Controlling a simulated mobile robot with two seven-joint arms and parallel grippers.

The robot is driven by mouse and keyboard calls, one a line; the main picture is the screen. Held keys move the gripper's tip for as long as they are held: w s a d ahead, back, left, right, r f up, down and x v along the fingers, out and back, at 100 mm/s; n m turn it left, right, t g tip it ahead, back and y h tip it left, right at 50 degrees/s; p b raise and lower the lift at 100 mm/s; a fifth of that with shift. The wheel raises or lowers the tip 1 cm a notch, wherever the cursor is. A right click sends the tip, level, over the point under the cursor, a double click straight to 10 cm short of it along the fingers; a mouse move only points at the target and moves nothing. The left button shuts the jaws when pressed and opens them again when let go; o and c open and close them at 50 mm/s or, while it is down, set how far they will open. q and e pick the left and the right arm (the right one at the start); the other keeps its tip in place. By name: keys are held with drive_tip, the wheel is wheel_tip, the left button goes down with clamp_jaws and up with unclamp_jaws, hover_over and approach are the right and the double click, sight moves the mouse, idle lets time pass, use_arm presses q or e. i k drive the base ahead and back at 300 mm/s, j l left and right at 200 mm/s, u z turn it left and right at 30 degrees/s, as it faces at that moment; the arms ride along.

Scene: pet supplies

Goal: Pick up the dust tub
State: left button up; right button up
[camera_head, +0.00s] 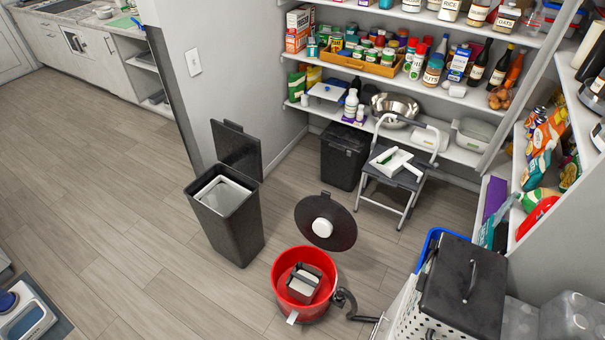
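A round red tub (281,277) stands open on the wood floor at bottom centre; it is the likeliest dust tub, though no label shows. A small grey box-like container (302,284) sits inside it. A dark round lid (341,236) with a white knob-like part (322,228) is tilted up behind the tub's rim. A black curved hose or handle (345,301) is at the tub's right side. Neither of my grippers shows in the head view.
A black bin (234,229) with its lid raised stands left of the tub. A closed black bin (343,156) and a folding step stool (396,179) stand behind. A white perforated basket (411,319) with a dark box (464,285) is at right.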

sight(304, 282)
drive_tip(key=i+j+z, duration=0.25)
drive_tip(key=i+j, duration=0.3)
drive_tip(key=i, duration=0.3)
drive_tip(key=i+j+z, duration=0.2)
drive_tip(key=i+j, duration=0.45)
drive_tip(key=i, duration=0.1)
